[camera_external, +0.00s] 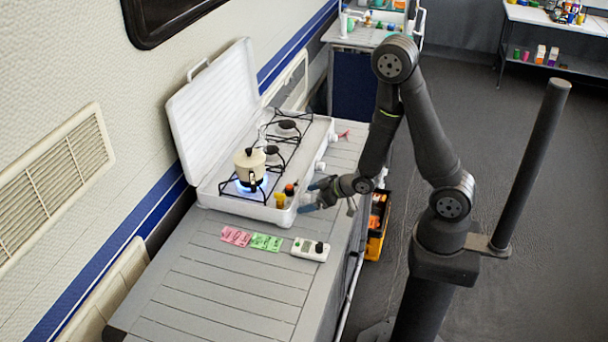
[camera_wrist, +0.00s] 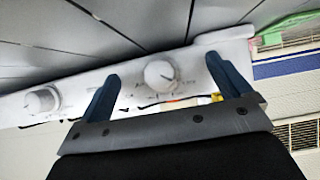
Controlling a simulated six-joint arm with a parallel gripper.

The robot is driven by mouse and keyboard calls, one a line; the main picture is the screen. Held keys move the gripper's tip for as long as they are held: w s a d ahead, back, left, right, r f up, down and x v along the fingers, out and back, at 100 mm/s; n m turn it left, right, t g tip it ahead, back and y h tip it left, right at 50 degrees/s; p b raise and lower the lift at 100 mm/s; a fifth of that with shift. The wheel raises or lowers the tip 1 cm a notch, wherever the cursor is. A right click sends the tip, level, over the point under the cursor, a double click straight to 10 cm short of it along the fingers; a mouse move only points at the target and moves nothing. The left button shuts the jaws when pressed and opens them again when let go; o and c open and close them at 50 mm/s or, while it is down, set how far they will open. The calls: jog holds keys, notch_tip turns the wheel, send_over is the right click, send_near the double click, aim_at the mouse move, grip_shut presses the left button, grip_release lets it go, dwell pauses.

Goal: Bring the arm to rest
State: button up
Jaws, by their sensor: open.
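My gripper (camera_external: 313,197) is at the front right side of the white camp stove (camera_external: 213,195) in the external view, beside its near knob. In the wrist view my gripper (camera_wrist: 158,78) has its two blue fingers apart, with nothing between them but a white round knob (camera_wrist: 160,75) on the stove front beyond. I cannot tell whether a finger touches the knob. A second knob (camera_wrist: 42,100) shows at the left of the wrist view. My arm is bent, with its elbow raised high above the counter.
A cream pot (camera_external: 250,166) stands on the near burner, where a blue flame shows. Small yellow and red-capped jars (camera_external: 280,200) stand on the stove's near corner. Pink and green cards (camera_external: 250,239) and a white device (camera_external: 310,249) lie on the grey slatted counter (camera_external: 220,290), which is clear nearer the camera.

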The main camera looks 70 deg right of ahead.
jog(key=shift+a+n+h, duration=0.2)
jog(key=shift+n+h, duration=0.7)
jog(key=shift+h, duration=0.2)
jog(key=shift+d+m+y, duration=0.2)
jog(key=shift+m+y, duration=0.2)
jog(key=shift+d+m+y, duration=0.2)
jog(key=shift+m+y, duration=1.1)
jog(key=shift+y, duration=0.4)
jog(key=shift+a, duration=0.2)
jog(key=shift+a+n+h, duration=0.2)
jog(key=shift+n+h, duration=1.5)
jog(key=shift+h, duration=0.3)
jog(key=shift+s+a+r, duration=0.1)
jog(key=shift+s+r, duration=0.55)
jog(key=shift+r, duration=0.1)
jog(key=shift+w+r+v, duration=0.1)
jog(key=shift+r+v, duration=0.1)
jog(key=shift+v, duration=0.75)
jog(key=shift+w+r+v, duration=0.15)
jog(key=shift+r+v, duration=0.05)
jog(key=shift+v, duration=0.7)
jog(key=shift+w+f, duration=0.25)
jog(key=shift+f, duration=0.05)
